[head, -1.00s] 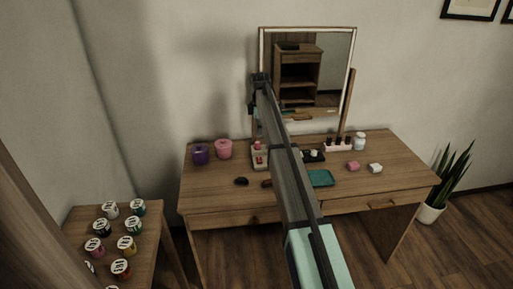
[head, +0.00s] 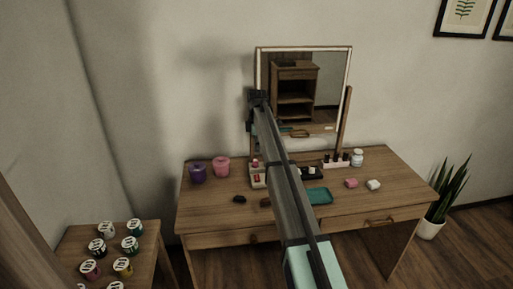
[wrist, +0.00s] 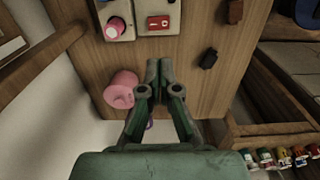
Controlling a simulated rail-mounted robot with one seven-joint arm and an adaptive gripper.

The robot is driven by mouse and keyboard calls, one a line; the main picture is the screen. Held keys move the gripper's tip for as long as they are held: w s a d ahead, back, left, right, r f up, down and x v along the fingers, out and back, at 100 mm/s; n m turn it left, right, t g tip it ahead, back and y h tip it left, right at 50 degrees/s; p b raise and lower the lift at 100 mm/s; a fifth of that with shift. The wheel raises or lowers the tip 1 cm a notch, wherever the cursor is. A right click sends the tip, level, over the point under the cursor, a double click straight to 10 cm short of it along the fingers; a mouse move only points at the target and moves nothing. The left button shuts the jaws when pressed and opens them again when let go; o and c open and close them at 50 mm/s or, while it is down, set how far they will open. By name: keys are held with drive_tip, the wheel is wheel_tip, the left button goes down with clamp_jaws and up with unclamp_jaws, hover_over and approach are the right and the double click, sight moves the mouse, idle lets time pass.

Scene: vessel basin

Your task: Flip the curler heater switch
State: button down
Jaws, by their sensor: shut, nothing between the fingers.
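The curler heater appears to be the pale unit (head: 258,180) on the vanity table, left of my arm. In the wrist view, a red rocker switch (wrist: 157,22) sits on a pale panel, with a round pink knob (wrist: 115,28) on a panel to its left. I cannot tell for sure whether both panels belong to one unit. My gripper (wrist: 158,66) is shut and empty above the table, its fingertips below the red switch in the wrist picture and apart from it. In the head view my gripper (head: 258,97) shows before the mirror's left edge.
A pink jar (wrist: 121,92) is left of my gripper in the wrist view. A purple jar (head: 198,173) stands near the table's left end. Small dark pieces (head: 239,199) lie near the front. The mirror (head: 325,82) stands behind. A side table (head: 72,245) holds several small jars.

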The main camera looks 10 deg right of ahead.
idle(0.3)
wheel_tip(320, 180, up, 14)
drive_tip(key=s, duration=0.2)
idle(0.4)
drive_tip(key=shift+f, duration=0.1)
